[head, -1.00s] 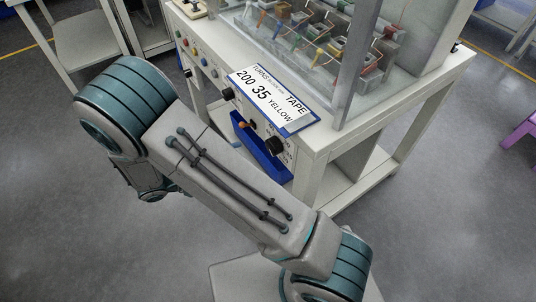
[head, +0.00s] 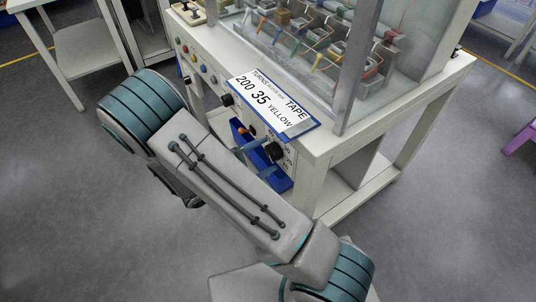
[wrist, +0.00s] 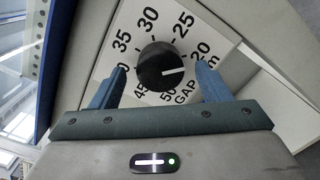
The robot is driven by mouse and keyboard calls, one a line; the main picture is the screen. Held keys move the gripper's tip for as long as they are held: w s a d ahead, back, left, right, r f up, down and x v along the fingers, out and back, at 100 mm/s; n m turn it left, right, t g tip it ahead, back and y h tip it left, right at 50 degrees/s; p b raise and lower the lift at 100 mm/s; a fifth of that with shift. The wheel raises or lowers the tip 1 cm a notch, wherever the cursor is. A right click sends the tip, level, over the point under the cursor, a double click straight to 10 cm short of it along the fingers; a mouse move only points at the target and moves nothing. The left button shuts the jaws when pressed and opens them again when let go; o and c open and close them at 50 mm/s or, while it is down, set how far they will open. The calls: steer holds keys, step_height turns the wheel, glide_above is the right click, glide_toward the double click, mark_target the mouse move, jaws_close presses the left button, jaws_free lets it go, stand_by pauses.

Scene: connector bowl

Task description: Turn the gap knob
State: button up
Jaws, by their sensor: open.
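The gap knob (wrist: 161,66) is a round black knob on a white dial plate, seen nearly face-on in the wrist view. Its white pointer line points right, a little below the 20 mark. In the head view the knob (head: 274,151) sits on the bench's front panel, below the sign. My gripper (wrist: 161,67) is open. Its two blue fingers stand on either side of the knob, with a visible gap on each side. Whether the fingertips reach down to knob depth I cannot tell. The right finger covers part of the dial near the GAP mm lettering.
A sign (head: 269,103) reading 200, 35, yellow tape lies above the panel. Another black knob (head: 227,100) and coloured buttons (head: 198,66) are farther left. A blue bin (head: 281,179) is below the gap knob. A clear-walled enclosure stands on the bench.

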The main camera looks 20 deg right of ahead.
steer(key=shift+x, duration=0.9)
steer(key=c, duration=1)
